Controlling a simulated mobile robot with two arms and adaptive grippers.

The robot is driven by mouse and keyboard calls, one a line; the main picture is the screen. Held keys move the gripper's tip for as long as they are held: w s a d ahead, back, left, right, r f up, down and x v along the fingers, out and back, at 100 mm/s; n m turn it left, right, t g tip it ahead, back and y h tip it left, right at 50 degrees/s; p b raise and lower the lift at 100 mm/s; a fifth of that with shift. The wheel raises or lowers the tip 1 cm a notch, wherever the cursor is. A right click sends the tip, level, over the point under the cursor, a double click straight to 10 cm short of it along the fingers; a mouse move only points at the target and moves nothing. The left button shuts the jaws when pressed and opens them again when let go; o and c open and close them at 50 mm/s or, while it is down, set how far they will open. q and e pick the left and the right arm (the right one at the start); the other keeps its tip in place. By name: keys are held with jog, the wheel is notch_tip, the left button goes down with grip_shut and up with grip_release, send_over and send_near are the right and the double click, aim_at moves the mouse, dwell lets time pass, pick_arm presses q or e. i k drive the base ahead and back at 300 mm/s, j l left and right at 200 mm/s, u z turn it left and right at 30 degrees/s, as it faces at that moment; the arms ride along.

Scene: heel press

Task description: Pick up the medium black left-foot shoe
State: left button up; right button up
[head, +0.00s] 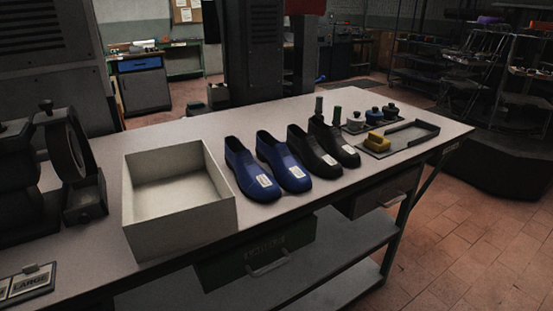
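Two black shoes stand side by side on the workbench, right of two blue shoes. The left one of the black pair (310,154) and the right one of the black pair (329,134) each carry a white label on the toe. The labels are too small to read, so I cannot tell size or left or right foot from them. Both black shoes are upright, toes pointing to the front right. Neither of my grippers is in view.
The blue shoes (242,165) (278,155) sit close beside the black ones. An open white box (180,230) stands left of them. A black tray (416,139) with a yellow object (376,142) lies right. A dark machine (75,165) stands far left.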

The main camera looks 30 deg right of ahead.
aim_at(329, 137)
jog(key=i+l+z, duration=0.15)
jog(key=z, duration=0.35)
jog(key=i+l+z, duration=0.25)
jog(key=z, duration=0.25)
jog(key=i+l+z, duration=0.1)
jog(key=z, duration=0.4)
jog(key=i+j, duration=0.05)
jog(key=i, duration=0.05)
